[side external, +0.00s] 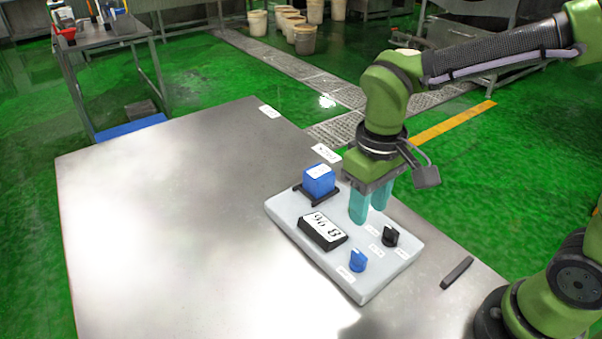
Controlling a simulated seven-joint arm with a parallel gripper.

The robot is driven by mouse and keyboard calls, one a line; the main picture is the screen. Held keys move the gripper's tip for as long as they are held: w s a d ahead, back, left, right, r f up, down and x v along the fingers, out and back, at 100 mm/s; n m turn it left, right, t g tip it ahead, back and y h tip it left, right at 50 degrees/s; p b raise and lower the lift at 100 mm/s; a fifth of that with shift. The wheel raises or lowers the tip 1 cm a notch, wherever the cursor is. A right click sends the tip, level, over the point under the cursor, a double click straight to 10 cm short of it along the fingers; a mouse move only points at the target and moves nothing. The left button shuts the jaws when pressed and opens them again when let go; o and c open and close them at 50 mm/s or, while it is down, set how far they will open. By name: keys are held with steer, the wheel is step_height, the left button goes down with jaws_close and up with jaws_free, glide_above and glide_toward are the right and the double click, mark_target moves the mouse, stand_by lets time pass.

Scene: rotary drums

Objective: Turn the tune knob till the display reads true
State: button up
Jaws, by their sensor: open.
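A pale panel (375,285) lies on the metal table and carries a black display block (322,232) with a white face. Its dark digits are seen at a slant, and I cannot read them surely. A blue knob (358,261) stands near the panel's front edge, and a black knob (390,236) is to its right and farther back. The small labels by them are too small to read, so I cannot tell which is the tune knob. My gripper (369,213) points down with teal fingers apart and empty, above the panel behind the knobs, touching neither knob.
A blue block (319,181) with a white label sits in a black holder at the panel's back left. A dark bar (456,273) lies on the table right of the panel. White tags (269,111) lie near the table's back edge. The table's left side is clear.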

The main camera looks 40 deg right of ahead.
mark_target(360, 254)
step_height(360, 254, down, 12)
steer(key=shift+f, duration=0.15)
stand_by(0.3)
jaws_close()
